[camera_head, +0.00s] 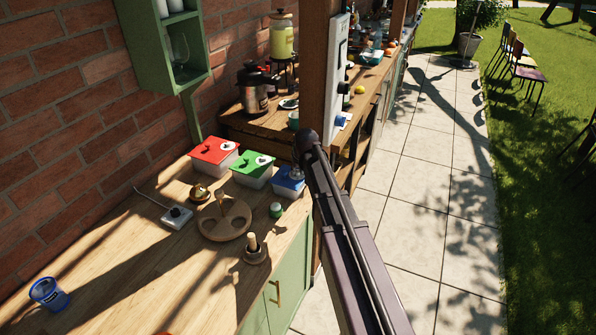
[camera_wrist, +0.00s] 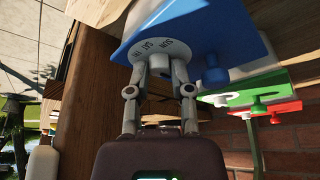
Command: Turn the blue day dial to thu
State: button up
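The blue-lidded box (camera_head: 288,187) stands at the right end of the row of boxes on the wooden counter. In the wrist view its blue lid (camera_wrist: 214,35) fills the top, tilted, with a pale round day dial (camera_wrist: 160,47) on it. The fingers hide part of the knob and the dial's far side. No pointer mark is clear, so I cannot tell the set day.
A green-lidded box (camera_head: 252,168) and a red-lidded box (camera_head: 214,152) stand to the left. A round wooden tray (camera_head: 222,226), a small green-topped jar (camera_head: 276,210) and a blue cup (camera_head: 48,293) are on the counter. A wooden post (camera_head: 320,70) rises close to my arm.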

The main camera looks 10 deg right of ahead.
jog(key=shift+m, duration=0.4)
grip_shut()
jog(key=m+h, duration=0.2)
jog(key=m, duration=0.3)
jog(key=shift+a, duration=0.2)
jog(key=m+h, duration=0.1)
jog(key=m, duration=0.2)
jog(key=m+g+h, duration=0.1)
jog(key=m, duration=0.2)
jog(key=shift+w+a+g, duration=0.15)
jog(key=shift+w+g, duration=0.05)
jog(key=shift+g, duration=0.1)
jog(key=m+g, duration=0.1)
jog(key=m, duration=0.2)
jog(key=m+g+h, duration=0.1)
jog(key=m, duration=0.2)
jog(key=shift+w+m, duration=0.2)
jog(key=shift+m, duration=0.1)
jog(key=m+g, duration=0.2)
jog(key=m, duration=0.3)
jog(key=o, duration=0.9)
grip_release()
jog(key=shift+c, duration=0.2)
